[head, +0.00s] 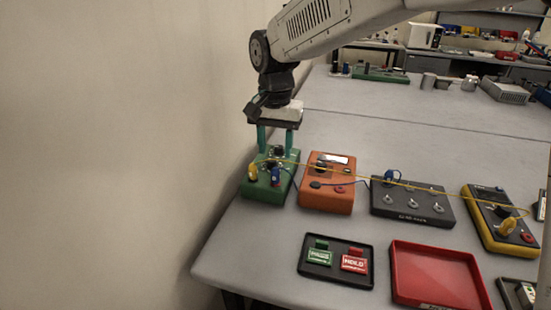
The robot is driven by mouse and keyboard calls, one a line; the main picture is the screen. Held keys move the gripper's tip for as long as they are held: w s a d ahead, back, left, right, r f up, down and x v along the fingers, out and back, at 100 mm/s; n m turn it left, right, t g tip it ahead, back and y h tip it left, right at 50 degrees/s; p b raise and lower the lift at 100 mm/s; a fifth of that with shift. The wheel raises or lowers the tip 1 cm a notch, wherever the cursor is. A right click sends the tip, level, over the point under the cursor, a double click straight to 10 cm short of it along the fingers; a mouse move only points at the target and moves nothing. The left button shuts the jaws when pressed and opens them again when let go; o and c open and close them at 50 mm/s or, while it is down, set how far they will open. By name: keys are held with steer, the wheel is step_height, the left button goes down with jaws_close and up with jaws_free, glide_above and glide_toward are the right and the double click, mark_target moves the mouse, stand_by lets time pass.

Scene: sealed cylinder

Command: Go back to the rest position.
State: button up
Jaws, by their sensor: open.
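My gripper (276,143) points down over the green box (266,189) at the left end of the row of devices. Its two teal fingers are apart, one on each side above the box's back part. It is open and I see nothing held between the fingers. A dark knob shows on the green box near the fingertips. I cannot tell whether the fingers touch the box. A yellow plug (253,173) and a blue plug (275,176) stand in the front of the green box.
Right of it stand an orange box (327,195), a dark terminal block (411,208) and a yellow-edged meter (484,238), linked by yellow and blue leads. In front lie a black tray (309,270) with green and red tags and a red tray (437,251).

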steer(key=shift+r, duration=0.4)
steer(key=shift+s+d+f+n, duration=0.1)
steer(key=shift+s+f+n, duration=0.05)
steer(key=shift+n, duration=0.25)
steer(key=s+d+r+n+t, duration=0.1)
steer(key=s+d+r, duration=0.1)
steer(key=s+d, duration=2.6)
steer(key=d, duration=0.3)
steer(key=shift+s+d+r, duration=0.25)
steer(key=shift+s+r, duration=0.05)
